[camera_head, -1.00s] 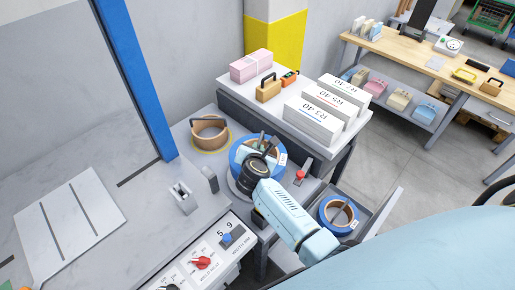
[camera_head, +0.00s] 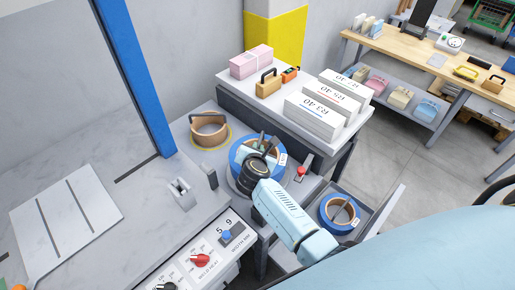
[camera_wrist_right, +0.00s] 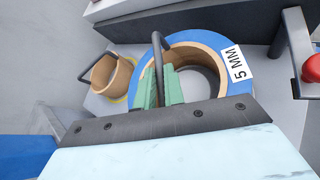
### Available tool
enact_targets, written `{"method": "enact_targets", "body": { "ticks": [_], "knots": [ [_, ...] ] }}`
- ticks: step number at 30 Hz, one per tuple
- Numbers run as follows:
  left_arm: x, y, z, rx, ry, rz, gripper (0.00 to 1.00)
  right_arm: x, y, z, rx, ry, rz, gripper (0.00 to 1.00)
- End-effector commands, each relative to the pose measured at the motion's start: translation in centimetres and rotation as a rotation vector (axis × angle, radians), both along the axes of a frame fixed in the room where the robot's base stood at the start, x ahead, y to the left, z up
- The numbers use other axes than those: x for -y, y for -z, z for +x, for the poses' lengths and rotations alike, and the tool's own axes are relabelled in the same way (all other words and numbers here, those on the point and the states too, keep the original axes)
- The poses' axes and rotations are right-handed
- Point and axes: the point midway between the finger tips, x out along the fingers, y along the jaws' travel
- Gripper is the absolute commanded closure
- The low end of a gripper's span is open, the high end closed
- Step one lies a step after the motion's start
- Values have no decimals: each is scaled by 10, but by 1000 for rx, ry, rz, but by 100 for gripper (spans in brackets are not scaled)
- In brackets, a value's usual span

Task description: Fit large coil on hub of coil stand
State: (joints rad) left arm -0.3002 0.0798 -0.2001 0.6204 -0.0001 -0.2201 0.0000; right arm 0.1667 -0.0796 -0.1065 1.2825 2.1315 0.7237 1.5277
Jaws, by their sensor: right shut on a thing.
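The large coil (camera_head: 238,155) is a blue roll with a brown core and a white label, seen around and beyond my right gripper (camera_head: 264,155). In the right wrist view the coil (camera_wrist_right: 205,42) shows its "5 MM" label and an open centre. My right gripper's green fingers (camera_wrist_right: 160,88) are shut on the coil at its near side, by a dark loop handle. A grey round plate (camera_head: 233,186) shows under the coil's near left edge. The hub is hidden or cannot be made out. I cannot tell whether the coil rests on the plate. My left gripper is not in view.
A brown ring with a dark handle (camera_head: 209,133) stands on a yellow circle to the left. A smaller blue coil (camera_head: 327,212) lies in an open drawer at right. A red button (camera_head: 301,171) is close to the coil's right. Paper stacks (camera_head: 312,115) stand on the raised shelf behind.

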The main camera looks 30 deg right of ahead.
Motion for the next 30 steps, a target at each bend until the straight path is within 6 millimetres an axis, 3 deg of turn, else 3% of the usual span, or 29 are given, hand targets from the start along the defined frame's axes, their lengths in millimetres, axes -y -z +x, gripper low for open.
{"method": "enact_targets", "body": {
  "ticks": [30],
  "knots": [
    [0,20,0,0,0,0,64,0,17,3,10,-3,-3,100]
  ]
}}
